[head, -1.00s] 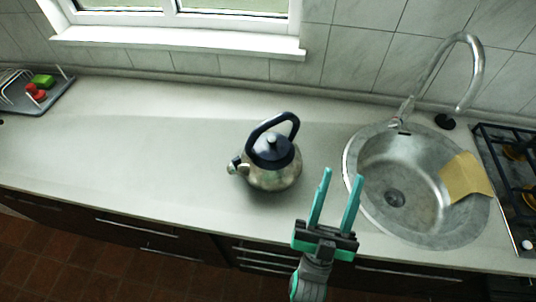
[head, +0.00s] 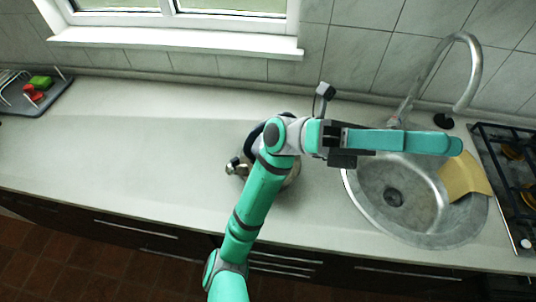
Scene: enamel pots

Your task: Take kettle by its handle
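The metal kettle (head: 294,176) stands on the counter left of the sink. My arm passes in front of it and hides most of its body and lid. Its short spout (head: 236,168) and the left part of its dark arched handle (head: 253,138) still show. My gripper (head: 455,146) is right of the kettle, with its teal fingers pointing right, away from the kettle, across the back of the sink in the picture. The fingers are seen side-on and overlap, so their gap is hidden. Nothing is seen held at their tips.
The round sink (head: 352,195) has a tall faucet (head: 474,70) behind it and a yellow cloth (head: 464,177) on its right side. A stove (head: 512,180) is at the far right. A dish rack (head: 45,100) stands far left. The counter (head: 140,140) left of the kettle is clear.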

